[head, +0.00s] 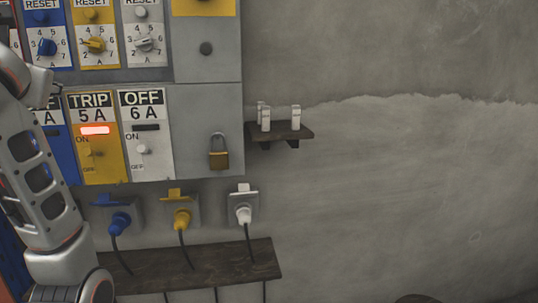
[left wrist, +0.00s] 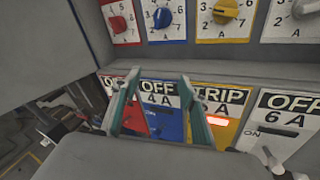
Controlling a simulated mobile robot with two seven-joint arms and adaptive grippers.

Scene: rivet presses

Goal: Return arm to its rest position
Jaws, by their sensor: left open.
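My left arm (head: 40,190) runs up the left edge in the head view, in front of the panel's left side, and its gripper is outside that view. In the left wrist view my left gripper (left wrist: 158,84) is open, with its two teal fingers apart. Nothing shows between them except the panel face behind, around the blue "OFF 4 A" label (left wrist: 160,92). I cannot tell how close the fingertips are to the panel. My right gripper is in neither view.
The yellow breaker (head: 95,165) reads "TRIP 5A" with a lit red lamp; the white one (head: 146,165) reads "OFF 6A". A padlock (head: 219,158), plugs with cables, a lower shelf (head: 220,262) and a small shelf (head: 290,133) jut out. The right wall is clear.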

